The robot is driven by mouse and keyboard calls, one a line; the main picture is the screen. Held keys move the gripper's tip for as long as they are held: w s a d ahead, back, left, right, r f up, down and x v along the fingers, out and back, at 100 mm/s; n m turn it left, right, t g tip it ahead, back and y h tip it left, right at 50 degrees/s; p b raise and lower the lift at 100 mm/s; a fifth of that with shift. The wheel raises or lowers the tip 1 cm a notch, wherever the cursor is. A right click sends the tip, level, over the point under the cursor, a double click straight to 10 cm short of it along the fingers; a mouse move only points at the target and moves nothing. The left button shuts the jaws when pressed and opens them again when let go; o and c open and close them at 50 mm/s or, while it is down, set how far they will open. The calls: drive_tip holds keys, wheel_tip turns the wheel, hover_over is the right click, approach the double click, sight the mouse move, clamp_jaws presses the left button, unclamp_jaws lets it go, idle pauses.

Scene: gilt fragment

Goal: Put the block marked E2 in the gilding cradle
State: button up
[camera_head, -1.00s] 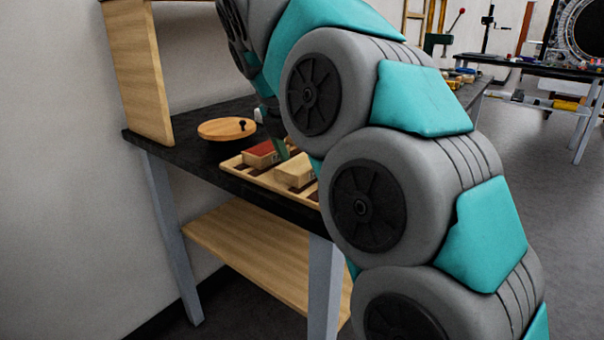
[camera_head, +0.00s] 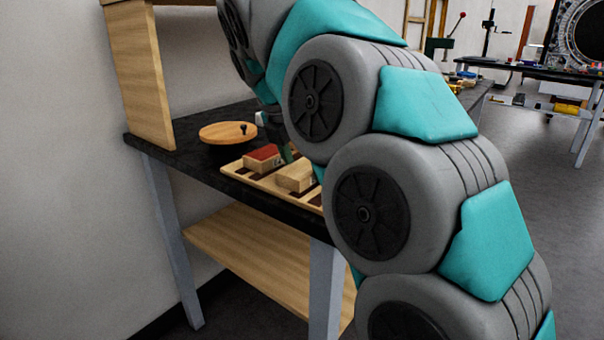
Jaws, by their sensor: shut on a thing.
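A wooden block with a red top (camera_head: 262,158) sits at the tray, with a small dark mark on its end face. A plain pale wooden block (camera_head: 295,176) sits to its right and nearer, also with a small dark mark. I cannot read either mark, so I cannot tell which is E2. I cannot make out a gilding cradle for certain.
A pale wooden tray (camera_head: 233,167) with dark slots lies on the black tabletop (camera_head: 178,151). A round wooden disc (camera_head: 222,133) with a black knob is behind it. A tall wooden panel (camera_head: 137,75) stands at the left end. My arm hides the table's right part.

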drive_tip(key=c, duration=0.9)
drive_tip(key=shift+o, duration=0.2)
drive_tip(key=shift+r, duration=0.2)
